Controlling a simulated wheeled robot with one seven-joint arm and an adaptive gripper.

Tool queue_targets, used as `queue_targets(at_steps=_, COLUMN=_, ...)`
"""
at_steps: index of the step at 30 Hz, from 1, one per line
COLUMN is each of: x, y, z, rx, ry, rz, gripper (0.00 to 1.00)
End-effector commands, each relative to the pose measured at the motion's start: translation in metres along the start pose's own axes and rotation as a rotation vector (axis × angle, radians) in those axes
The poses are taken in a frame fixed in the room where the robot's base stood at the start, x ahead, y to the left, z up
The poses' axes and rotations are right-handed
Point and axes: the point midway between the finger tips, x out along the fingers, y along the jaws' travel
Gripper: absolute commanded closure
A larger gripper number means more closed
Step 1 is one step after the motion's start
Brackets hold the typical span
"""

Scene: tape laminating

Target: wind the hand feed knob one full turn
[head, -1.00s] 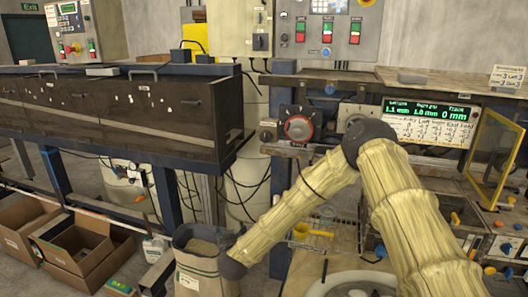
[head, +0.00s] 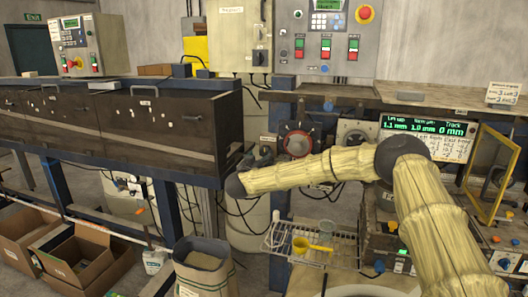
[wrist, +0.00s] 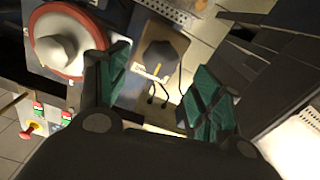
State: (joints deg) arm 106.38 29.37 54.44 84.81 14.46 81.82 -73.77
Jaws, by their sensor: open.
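A dark, faceted knob (wrist: 158,55) sits on a brown plate in the wrist view, with a small label below it too blurred to read. My gripper (wrist: 162,88) is open and empty. Its teal finger pads stand apart, and the knob shows between and beyond them, with no contact visible. The red-ringed dial (wrist: 62,45) with its pale centre is close to the left finger. In the head view my forearm covers the space below the dials.
A second dial (head: 352,133) is right of the red-ringed one. A green display (head: 425,128) stands farther right. The dark, long cabinet (head: 120,130) is close on the left.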

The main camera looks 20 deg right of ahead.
Motion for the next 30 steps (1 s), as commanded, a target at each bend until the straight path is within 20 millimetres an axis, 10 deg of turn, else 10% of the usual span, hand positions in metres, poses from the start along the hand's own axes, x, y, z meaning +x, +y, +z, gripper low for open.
queue_targets(at_steps=9, x=0.04, y=0.0, z=-0.001, rx=0.001, ry=-0.001, rz=0.0, gripper=0.34)
queue_targets(at_steps=23, x=0.05, y=-0.001, z=0.0, rx=0.0, ry=0.0, rz=-0.001, gripper=0.34)
queue_targets(at_steps=30, x=0.05, y=-0.001, z=0.0, rx=0.0, ry=0.0, rz=-0.001, gripper=0.75)
